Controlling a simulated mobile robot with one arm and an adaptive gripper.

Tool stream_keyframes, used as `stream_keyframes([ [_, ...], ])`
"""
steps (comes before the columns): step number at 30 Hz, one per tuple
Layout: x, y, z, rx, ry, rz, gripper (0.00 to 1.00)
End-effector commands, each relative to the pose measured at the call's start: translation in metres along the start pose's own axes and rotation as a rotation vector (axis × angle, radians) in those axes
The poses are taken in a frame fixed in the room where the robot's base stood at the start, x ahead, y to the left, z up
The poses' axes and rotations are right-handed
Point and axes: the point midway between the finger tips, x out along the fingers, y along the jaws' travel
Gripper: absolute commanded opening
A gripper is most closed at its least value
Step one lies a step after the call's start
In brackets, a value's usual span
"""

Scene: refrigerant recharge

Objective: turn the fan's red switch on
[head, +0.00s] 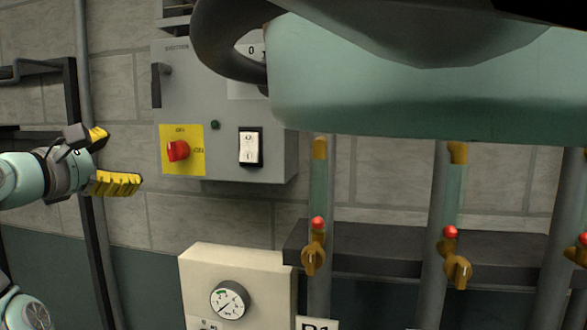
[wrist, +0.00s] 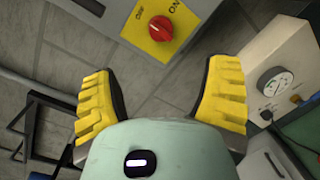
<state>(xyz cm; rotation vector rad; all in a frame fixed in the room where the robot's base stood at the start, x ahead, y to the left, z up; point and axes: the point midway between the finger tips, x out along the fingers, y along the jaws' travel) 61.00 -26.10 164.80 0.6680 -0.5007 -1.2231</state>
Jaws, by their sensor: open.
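The fan's red switch (head: 178,151) is a red rotary knob on a yellow plate (head: 182,169), low on the left of a grey wall box (head: 225,90). Its labels are too small to read surely in the head view. In the wrist view the red knob (wrist: 161,28) shows at the top, with OFF and ON lettering on its yellow plate. My gripper (head: 120,158) has yellow ridged fingers, spread open and empty. It is left of the switch and apart from it. In the wrist view the two fingers (wrist: 165,92) stand below the knob, with a gap between them.
A gauge panel (head: 250,262) is below. Pipes with yellow valves (head: 313,258) stand right. A dark frame (head: 80,150) is behind my gripper. A large green body blocks the upper right.

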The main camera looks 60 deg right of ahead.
Motion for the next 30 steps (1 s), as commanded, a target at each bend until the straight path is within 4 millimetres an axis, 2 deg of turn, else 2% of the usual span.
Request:
stream_keyframes([
  [3, 0.022, 0.001, 0.006, -0.001, -0.004, -0.009, 0.76],
  [18, 0.113, 0.001, 0.006, 0.000, -0.004, -0.008, 0.76],
  [24, 0.134, 0.001, 0.005, 0.002, -0.006, -0.004, 0.76],
  [30, 0.143, -0.001, 0.003, 0.002, -0.004, -0.005, 0.76],
])
